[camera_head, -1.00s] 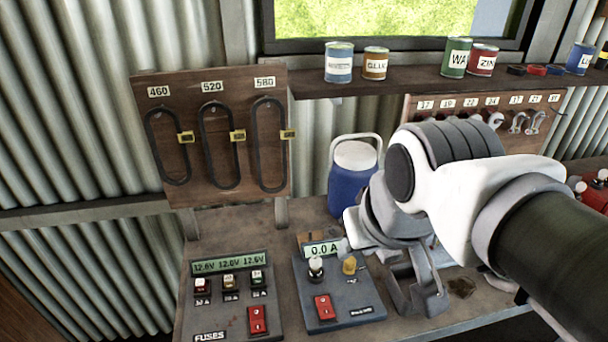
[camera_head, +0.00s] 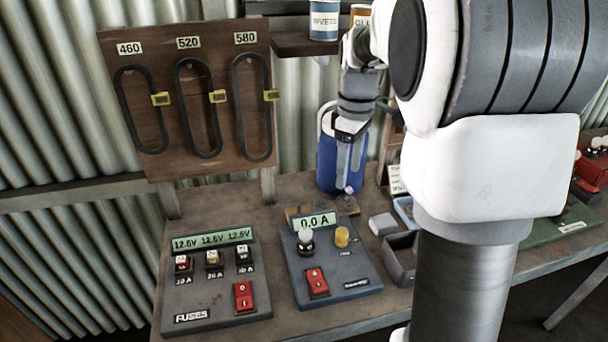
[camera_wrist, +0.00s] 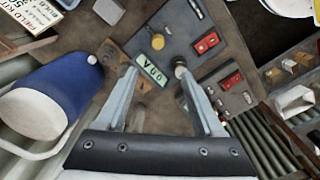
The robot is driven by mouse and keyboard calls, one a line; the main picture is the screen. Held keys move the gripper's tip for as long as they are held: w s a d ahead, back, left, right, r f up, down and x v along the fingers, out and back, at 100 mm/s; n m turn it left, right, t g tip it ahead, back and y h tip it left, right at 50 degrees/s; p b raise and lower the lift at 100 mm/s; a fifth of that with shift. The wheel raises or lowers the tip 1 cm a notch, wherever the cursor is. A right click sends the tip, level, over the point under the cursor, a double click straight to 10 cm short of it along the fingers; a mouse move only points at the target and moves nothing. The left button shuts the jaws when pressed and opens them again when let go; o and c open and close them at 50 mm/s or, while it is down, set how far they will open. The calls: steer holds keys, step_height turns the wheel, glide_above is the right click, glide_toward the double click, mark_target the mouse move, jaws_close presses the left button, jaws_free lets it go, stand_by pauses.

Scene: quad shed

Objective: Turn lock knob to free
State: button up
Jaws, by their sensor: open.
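My gripper (camera_head: 348,187) points down, open and empty, above the back of the box and in front of the blue jug. It also shows in the wrist view (camera_wrist: 158,84).
The blue jug (camera_head: 330,165) stands close behind my gripper. A FUSES box (camera_head: 215,290) sits left of the knob box, and a grey tray (camera_head: 400,262) sits to its right. Shelf cans (camera_head: 324,22) are above.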

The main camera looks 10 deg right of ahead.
mark_target(342, 231)
steer(key=f, duration=1.2)
steer(key=f+b, duration=0.1)
steer(key=f, duration=0.5)
steer(key=shift+w+d+f, duration=0.1)
steer(key=shift+w+d, duration=0.1)
steer(key=shift+w, duration=0.1)
jaws_close()
